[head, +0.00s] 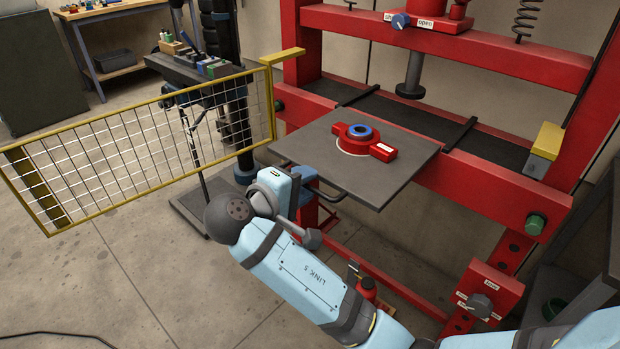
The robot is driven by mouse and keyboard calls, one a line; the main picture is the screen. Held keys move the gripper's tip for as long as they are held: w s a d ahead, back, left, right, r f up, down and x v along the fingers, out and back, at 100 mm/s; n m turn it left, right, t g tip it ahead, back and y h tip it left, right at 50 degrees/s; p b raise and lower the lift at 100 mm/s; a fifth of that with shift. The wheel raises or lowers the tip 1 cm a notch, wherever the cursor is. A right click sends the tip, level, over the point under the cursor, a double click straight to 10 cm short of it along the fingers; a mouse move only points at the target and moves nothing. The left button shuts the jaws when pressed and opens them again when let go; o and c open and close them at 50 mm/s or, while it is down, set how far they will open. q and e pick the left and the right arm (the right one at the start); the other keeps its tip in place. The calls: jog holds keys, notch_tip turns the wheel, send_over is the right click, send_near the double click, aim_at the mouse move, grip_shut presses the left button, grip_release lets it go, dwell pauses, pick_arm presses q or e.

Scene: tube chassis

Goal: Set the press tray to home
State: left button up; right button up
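The press tray (412,178) is a flat dark grey plate. It sticks out of the red press (440,172) past its front beam, over the open floor. A red fixture (362,141) with a blue ring (360,131) sits on it. A dark bar handle (335,196) shows under the tray's front edge. My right gripper (308,178) is at the left end of this handle, close to the tray's front left edge. My wrist partly hides its fingers, so I cannot tell whether they are open, shut or touching the handle. My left gripper is not in view.
A yellow mesh guard (140,145) stands left of the tray. The press ram (411,78) hangs raised behind the fixture, with a blue knob (400,20) above. A control box (488,292) with a dial is at lower right. The floor at lower left is mostly clear.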

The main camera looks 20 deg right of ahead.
jog(key=shift+d, duration=0.15)
grip_shut()
dwell(0.4)
